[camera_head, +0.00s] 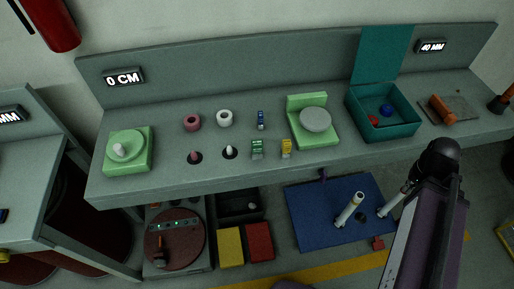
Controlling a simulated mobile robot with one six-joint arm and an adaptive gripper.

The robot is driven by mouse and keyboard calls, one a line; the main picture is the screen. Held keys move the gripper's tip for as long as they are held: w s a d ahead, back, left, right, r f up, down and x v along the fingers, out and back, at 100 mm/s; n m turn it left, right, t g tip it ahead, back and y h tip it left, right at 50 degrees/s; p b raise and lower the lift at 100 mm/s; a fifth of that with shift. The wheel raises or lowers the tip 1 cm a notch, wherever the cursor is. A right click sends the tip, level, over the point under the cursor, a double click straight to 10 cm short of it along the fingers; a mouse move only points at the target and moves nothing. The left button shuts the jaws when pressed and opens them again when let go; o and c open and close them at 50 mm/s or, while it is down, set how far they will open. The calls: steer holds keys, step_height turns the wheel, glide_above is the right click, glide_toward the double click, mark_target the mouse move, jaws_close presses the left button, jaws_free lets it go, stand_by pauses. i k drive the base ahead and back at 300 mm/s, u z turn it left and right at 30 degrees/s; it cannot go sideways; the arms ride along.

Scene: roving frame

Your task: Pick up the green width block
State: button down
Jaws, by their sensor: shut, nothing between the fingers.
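The green width block (257,149) is a small green block near the front edge of the long grey bench (331,159). A small yellow block (286,148) stands to its right. A small blue block (261,120) stands behind it. Part of my arm, a purple link with a black rounded joint, rises at the lower right, well away from the green block. I cannot make out my gripper or its fingers, and nothing touches the green block.
Near the green block are a green stand with a grey disc (316,119), a white ring (225,118) and a pink ring (192,122). A teal open box (398,128) stands right. A blue mat (307,218) lies below the bench. A green plate (140,160) is at left.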

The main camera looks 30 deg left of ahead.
mark_target(257, 146)
steer(key=u, duration=0.95)
steer(key=k, duration=0.85)
steer(key=u, duration=0.4)
steer(key=i, duration=0.95)
